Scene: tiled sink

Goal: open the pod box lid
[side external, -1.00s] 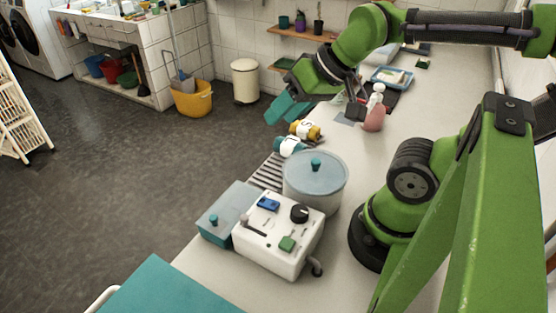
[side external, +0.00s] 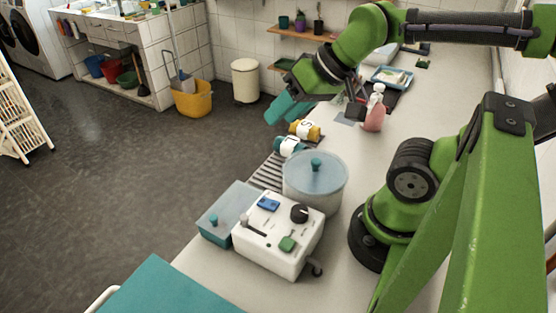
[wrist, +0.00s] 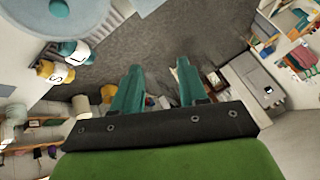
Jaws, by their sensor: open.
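The likely pod box (side external: 222,234) is a teal rectangular box at the front edge of the counter, left of a white control box. Its pale blue lid (side external: 237,203) lies closed on top with a small teal knob (side external: 213,219). My gripper (side external: 277,112) is open and empty, in the air well behind and above the box, out past the counter's edge. In the wrist view, its two teal fingers (wrist: 157,75) are apart with nothing between them. I cannot make out the pod box in the wrist view.
A round lidded pot (side external: 314,187) and the white control box (side external: 280,238) stand right beside the pod box. A pink spray bottle (side external: 375,110) stands farther back.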

